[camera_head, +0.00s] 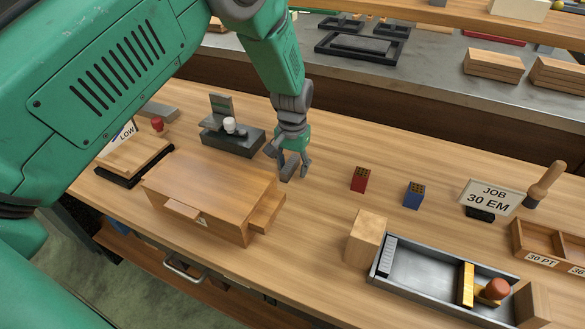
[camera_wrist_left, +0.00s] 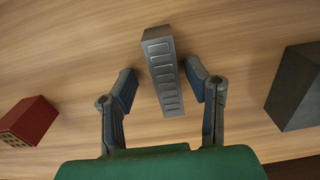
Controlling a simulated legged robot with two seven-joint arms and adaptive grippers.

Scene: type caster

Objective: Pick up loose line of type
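The loose line of type (camera_wrist_left: 161,70) is a grey metal bar with a row of raised faces, over the wood bench top in the left wrist view. My left gripper (camera_wrist_left: 160,82) is open, with one finger on each side of the bar and a small gap on both sides. In the head view my left gripper (camera_head: 289,165) points down over the bench, right of the wooden box. A grey piece between its fingers there may be the bar, but I cannot tell clearly. My right gripper is not in view.
A wooden box (camera_head: 210,190) with an open drawer stands left of the gripper, a dark grey device (camera_head: 232,138) behind it. Red (camera_head: 359,179) and blue (camera_head: 413,195) blocks stand right. A metal tray (camera_head: 420,280) lies front right. A "JOB 30 EM" sign (camera_head: 492,197) stands beyond.

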